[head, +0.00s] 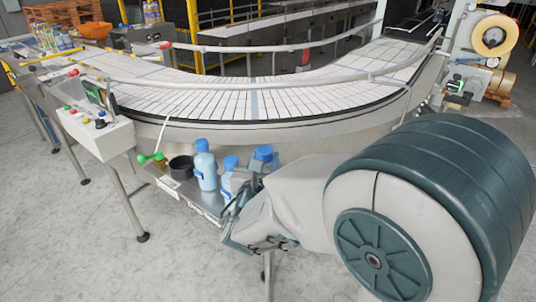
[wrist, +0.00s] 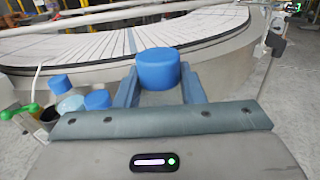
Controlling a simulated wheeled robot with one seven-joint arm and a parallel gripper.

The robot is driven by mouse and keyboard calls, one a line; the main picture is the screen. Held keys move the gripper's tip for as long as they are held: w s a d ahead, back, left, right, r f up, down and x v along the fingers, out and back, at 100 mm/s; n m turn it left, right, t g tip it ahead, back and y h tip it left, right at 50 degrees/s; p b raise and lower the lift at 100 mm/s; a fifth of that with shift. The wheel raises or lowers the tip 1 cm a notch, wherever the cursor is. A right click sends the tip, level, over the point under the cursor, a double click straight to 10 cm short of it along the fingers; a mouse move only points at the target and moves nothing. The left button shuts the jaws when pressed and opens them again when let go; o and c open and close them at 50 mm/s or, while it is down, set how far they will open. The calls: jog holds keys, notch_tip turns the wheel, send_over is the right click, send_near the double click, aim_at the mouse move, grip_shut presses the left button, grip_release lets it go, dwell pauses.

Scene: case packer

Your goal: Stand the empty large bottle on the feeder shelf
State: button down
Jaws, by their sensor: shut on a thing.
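My gripper (wrist: 158,88) is shut on a bottle with a wide blue cap, which I take to be the large bottle (wrist: 158,68). The cap stands between the two blue fingers. In the head view the held bottle's cap (head: 264,153) shows beyond my gripper (head: 252,184), at the right end of the feeder shelf (head: 186,191). My gripper and arm hide most of its body, and I cannot tell whether its base touches the shelf. Its contents cannot be seen.
A pale blue bottle (head: 206,170) and another blue-capped bottle (head: 229,178) stand on the shelf left of my gripper. A dark round cup (head: 181,167) and a green-knobbed item (head: 150,158) are further left. The curved conveyor (head: 250,100) and its rail run behind.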

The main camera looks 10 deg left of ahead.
jog(key=shift+f+b, duration=1.85)
jog(key=shift+f, duration=1.4)
jog(key=shift+f+b, duration=0.4)
jog(key=c, duration=0.9)
grip_release()
jog(key=shift+o, duration=0.2)
jog(key=shift+s, duration=0.1)
